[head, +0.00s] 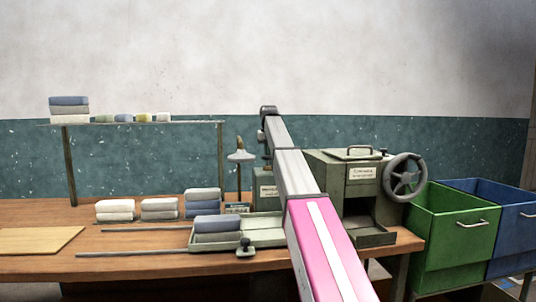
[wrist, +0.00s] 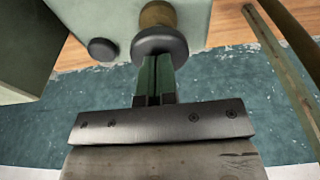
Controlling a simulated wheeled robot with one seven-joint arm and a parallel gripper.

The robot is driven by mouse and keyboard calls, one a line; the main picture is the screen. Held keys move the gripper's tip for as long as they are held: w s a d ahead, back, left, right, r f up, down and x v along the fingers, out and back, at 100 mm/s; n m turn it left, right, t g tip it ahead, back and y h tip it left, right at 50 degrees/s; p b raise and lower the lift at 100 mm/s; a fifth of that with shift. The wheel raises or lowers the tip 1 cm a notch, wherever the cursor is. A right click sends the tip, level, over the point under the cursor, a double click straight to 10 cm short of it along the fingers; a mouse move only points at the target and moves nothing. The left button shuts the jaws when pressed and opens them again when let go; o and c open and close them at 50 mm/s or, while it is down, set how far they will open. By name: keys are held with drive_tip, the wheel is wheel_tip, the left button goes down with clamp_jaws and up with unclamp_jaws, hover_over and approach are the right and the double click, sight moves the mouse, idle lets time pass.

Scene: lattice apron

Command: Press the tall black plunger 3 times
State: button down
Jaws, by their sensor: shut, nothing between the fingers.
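In the wrist view, the plunger shows as a wide dark round head (wrist: 160,42) on a brassy brown stem (wrist: 157,14), against a pale green housing (wrist: 95,18). My gripper (wrist: 157,60) is shut and empty. Its tips are right at the edge of the dark head in the picture; whether they touch it I cannot tell. A smaller, lower black knob (wrist: 103,50) sits on the same housing, left of the plunger. In the head view, my raised arm covers part of a labelled grey-green box (head: 267,193); the plunger cannot be made out there.
A grey-green press with a handwheel (head: 405,177) stands right of my arm. A tray (head: 262,232) with folded cloths and a small black-knobbed post (head: 245,247) are at the table front. A rack (head: 222,165) stands left. Green (head: 452,240) and blue (head: 515,237) bins are at right.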

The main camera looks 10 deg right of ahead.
drive_tip(key=shift+f, duration=0.5)
drive_tip(key=shift+r, duration=2.3)
drive_tip(key=shift+r, duration=0.1)
